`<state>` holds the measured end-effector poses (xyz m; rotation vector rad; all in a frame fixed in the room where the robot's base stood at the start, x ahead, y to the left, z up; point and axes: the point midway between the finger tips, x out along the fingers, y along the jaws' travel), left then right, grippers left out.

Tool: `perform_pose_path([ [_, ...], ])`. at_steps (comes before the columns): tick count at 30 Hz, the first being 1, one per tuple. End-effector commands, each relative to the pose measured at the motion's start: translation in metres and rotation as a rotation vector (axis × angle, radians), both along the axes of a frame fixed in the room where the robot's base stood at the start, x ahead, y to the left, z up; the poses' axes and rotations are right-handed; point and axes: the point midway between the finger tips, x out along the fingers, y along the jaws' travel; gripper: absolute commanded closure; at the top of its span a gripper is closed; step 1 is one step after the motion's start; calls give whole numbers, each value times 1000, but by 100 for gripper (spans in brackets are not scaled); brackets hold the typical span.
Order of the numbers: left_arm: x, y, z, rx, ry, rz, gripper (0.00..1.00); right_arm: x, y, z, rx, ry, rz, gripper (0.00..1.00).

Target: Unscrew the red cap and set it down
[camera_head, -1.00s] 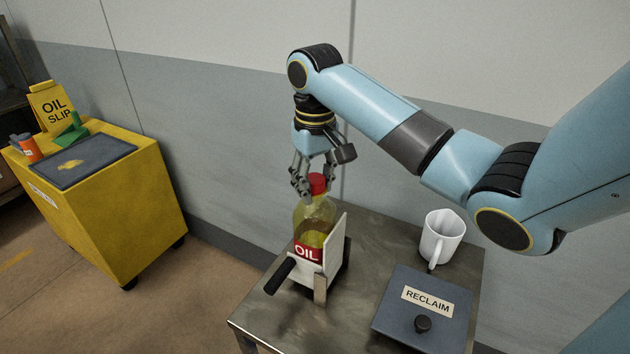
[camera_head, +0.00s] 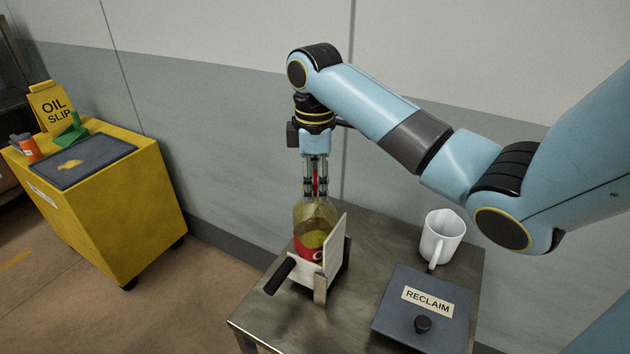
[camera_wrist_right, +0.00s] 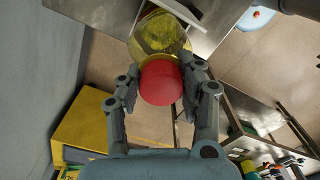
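The red cap (camera_wrist_right: 161,82) sits over the neck of the clear oil bottle (camera_head: 315,216), which holds yellow oil and has a red label. In the wrist view, the bottle (camera_wrist_right: 160,35) shows beyond the cap. My right gripper (camera_head: 316,192) points down with its fingers on both sides of the cap, seemingly shut on it. In the head view only a strip of red shows between the fingers. The bottle stands upright in a pale holder (camera_head: 334,253) with a black handle (camera_head: 279,277). I cannot tell how loose the cap is. My left gripper is not in view.
The holder is on a metal table (camera_head: 275,322). A white mug (camera_head: 441,238) and a dark RECLAIM box (camera_head: 424,310) with a black knob are to its right. A yellow cabinet (camera_head: 112,213) stands at left with a dark tray (camera_head: 84,160) on top.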

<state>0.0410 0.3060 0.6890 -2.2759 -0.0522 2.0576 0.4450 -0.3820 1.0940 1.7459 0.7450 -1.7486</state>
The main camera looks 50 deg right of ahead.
Motion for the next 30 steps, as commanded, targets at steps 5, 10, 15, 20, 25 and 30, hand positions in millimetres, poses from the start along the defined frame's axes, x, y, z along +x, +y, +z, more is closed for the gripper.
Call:
perform_pose_path([
  [5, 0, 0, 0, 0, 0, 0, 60, 0, 0, 1, -1, -2, -1, 51],
  [10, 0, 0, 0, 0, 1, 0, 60, 0, 0, 0, 0, -1, -6, 51],
  [15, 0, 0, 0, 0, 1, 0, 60, 0, 0, 0, -1, -1, -192, 51],
  [20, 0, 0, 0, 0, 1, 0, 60, 0, 0, 0, -1, -1, -504, 51],
  [25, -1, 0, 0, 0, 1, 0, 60, 0, 0, 0, -1, -1, -827, 51],
  [30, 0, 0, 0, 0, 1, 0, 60, -1, 0, 0, -2, -1, -1027, 51],
])
